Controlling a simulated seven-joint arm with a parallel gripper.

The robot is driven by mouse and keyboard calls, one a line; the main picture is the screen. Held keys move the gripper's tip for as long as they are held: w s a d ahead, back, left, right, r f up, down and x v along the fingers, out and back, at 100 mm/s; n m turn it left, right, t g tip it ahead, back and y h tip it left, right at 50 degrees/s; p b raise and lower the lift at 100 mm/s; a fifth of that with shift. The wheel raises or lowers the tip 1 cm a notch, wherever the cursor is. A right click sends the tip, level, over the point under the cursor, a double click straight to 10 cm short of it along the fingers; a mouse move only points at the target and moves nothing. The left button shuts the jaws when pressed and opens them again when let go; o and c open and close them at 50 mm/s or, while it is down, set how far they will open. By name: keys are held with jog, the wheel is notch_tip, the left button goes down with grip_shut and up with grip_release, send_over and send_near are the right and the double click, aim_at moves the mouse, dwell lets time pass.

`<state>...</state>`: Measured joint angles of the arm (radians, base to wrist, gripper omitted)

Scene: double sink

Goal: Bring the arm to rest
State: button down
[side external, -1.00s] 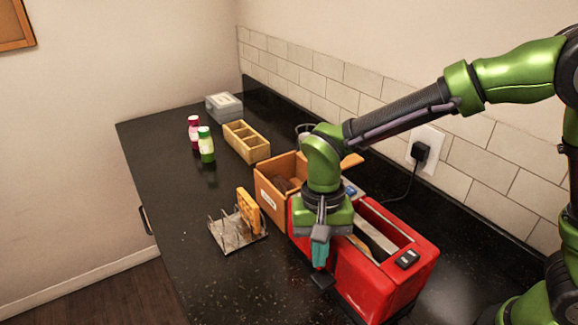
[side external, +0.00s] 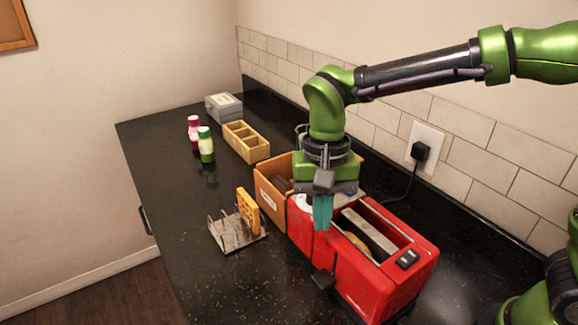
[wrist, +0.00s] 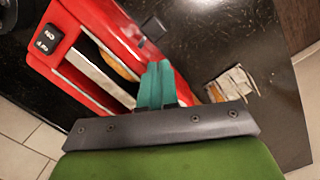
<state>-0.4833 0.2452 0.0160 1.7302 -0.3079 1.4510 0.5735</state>
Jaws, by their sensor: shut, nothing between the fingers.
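In the wrist view the fingers (wrist: 155,68) show close together above the toaster (wrist: 100,20). Something yellow-brown (wrist: 118,64) sits in a toaster slot. Whether the fingertips touch the toaster is hard to tell, but they look above it.
A wire rack (side external: 230,235) holding a waffle-like piece (side external: 248,212) stands left of the toaster. Behind are a wooden box (side external: 270,197), a divided tray (side external: 240,150), two bottles (side external: 206,150) and a grey box (side external: 222,106). A plug and cord (side external: 420,152) are on the wall.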

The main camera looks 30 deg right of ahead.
jog(key=shift+a, duration=0.1)
jog(key=s+d+r+n+t, duration=0.1)
jog(key=d, duration=0.2)
jog(key=s+d+n+t+y, duration=0.1)
jog(key=d, duration=0.2)
jog(key=s+d+r+n+t, duration=0.1)
jog(key=s+d, duration=0.1)
jog(key=d, duration=0.1)
jog(key=shift+s+r+t+y, duration=0.1)
jog(key=shift+r+t+y, duration=0.2)
jog(key=shift+r+t, duration=0.1)
jog(key=s+d+r+m+t, duration=0.1)
jog(key=s+d+r+t, duration=0.2)
jog(key=d, duration=0.5)
jog(key=shift+s+d+t, duration=0.15)
jog(key=shift+s+t, duration=0.65)
jog(key=shift+s, duration=0.3)
